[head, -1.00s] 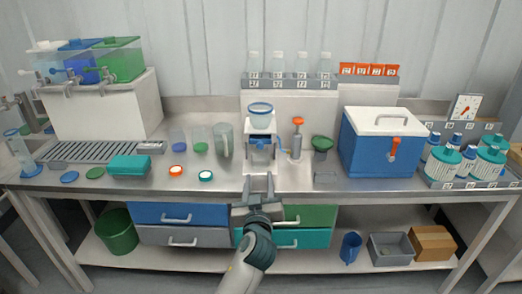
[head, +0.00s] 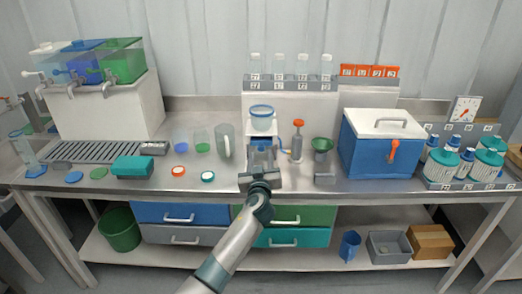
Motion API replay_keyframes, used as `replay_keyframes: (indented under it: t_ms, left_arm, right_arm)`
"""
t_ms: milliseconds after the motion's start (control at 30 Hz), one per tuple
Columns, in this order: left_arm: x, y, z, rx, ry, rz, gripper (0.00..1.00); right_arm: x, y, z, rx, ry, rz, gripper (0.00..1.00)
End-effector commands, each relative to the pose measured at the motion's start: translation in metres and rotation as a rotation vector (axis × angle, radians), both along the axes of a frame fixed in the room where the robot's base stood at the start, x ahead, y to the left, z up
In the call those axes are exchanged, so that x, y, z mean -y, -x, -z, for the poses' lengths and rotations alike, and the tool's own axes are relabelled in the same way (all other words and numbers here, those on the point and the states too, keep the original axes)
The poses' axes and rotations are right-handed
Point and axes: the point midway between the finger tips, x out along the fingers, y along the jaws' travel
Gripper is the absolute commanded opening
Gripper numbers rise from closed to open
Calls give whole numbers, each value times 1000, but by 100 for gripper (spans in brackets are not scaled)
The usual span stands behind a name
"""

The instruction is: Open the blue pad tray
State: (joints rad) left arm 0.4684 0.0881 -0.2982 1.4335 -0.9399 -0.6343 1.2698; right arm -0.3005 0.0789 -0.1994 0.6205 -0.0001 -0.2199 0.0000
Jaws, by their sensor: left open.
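The blue drawer (head: 180,213), which looks to be the blue pad tray, is shut under the bench on the left, with a pale bar handle (head: 179,219) on its front. My left gripper (head: 261,158) is open, with nothing visible held. It is above the bench top, right of and higher than the blue drawer, in front of the white stand holding a blue-rimmed cup (head: 261,118). The gripper partly hides the stand's lower part. My right gripper is not in view.
A grey drawer (head: 183,235), a green drawer (head: 306,215) and a teal drawer (head: 292,237) are also shut. Above are a teal box (head: 132,167), loose lids, a jug (head: 225,142) and a cooler (head: 380,145). Floor space before the drawers is clear, apart from my arm.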

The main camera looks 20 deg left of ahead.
Motion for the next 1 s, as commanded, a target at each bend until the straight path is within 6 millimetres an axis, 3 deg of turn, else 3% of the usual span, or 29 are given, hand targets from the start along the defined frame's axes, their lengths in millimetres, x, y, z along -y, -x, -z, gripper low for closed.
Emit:
replay_keyframes:
  t_ms: [300,733,900,1000]
  left_arm:
    - [-9,-29,-1,0,0,-1,40]
    - [-10,-34,0,0,0,0,40]
    - [-10,-34,0,0,0,0,2]
    - [-10,-34,0,0,0,-1,0]
  right_arm:
    - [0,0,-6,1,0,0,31]
    - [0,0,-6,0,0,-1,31]
    - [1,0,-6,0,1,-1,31]
    - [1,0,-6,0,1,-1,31]
